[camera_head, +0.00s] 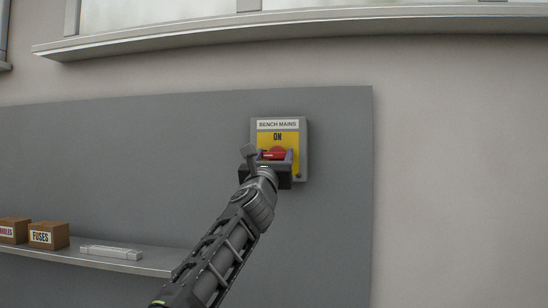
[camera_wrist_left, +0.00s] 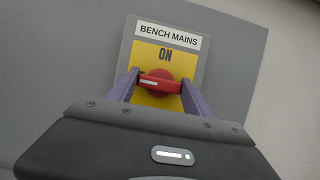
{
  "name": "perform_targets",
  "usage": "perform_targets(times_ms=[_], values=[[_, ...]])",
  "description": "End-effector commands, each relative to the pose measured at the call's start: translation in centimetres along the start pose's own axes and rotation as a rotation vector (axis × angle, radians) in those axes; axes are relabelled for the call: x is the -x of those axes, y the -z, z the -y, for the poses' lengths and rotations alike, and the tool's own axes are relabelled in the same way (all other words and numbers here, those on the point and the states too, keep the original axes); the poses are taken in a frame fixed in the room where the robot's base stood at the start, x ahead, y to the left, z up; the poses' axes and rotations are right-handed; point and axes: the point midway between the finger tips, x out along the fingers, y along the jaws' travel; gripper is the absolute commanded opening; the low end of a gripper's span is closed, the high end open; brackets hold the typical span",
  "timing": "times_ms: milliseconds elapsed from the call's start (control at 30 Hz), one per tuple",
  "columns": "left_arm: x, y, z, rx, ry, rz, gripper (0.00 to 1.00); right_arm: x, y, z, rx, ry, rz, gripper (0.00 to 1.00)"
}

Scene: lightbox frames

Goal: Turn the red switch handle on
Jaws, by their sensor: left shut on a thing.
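The red switch handle (camera_head: 274,155) sits on the yellow face of a grey box labelled BENCH MAINS (camera_head: 302,135), with the word ON above it. In the left wrist view the red handle (camera_wrist_left: 160,82) lies roughly crosswise, with a pale mark near its left end. My left gripper (camera_head: 275,157) is at the box, its two purple fingers on either side of the handle. In the left wrist view the left gripper (camera_wrist_left: 158,88) is shut on the handle's two ends. The lower part of the yellow face is hidden by the gripper. My right gripper is not in view.
The box is mounted on a grey wall panel (camera_head: 150,150). A shelf (camera_head: 150,263) at lower left holds a FUSES box (camera_head: 48,236), another brown box (camera_head: 12,231) and a pale bar-like object (camera_head: 110,252). A window ledge (camera_head: 200,40) runs above. The wall at right is clear.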

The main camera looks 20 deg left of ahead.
Motion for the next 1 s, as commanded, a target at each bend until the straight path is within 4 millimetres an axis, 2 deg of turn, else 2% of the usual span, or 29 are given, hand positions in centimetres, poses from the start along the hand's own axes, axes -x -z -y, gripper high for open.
perform_targets(times_ms=[33,367,767,1000], values=[[0.0,0.0,0.0,0.000,0.000,0.000,0.43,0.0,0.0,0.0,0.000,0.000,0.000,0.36],[0.0,0.0,0.0,0.000,0.000,0.000,0.18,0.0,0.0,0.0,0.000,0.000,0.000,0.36],[0.0,-0.2,-0.1,-0.053,0.021,0.000,0.18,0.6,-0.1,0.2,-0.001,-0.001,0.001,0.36],[-0.1,-0.4,-0.2,-0.177,0.071,-0.001,0.18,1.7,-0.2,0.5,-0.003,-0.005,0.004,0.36]])
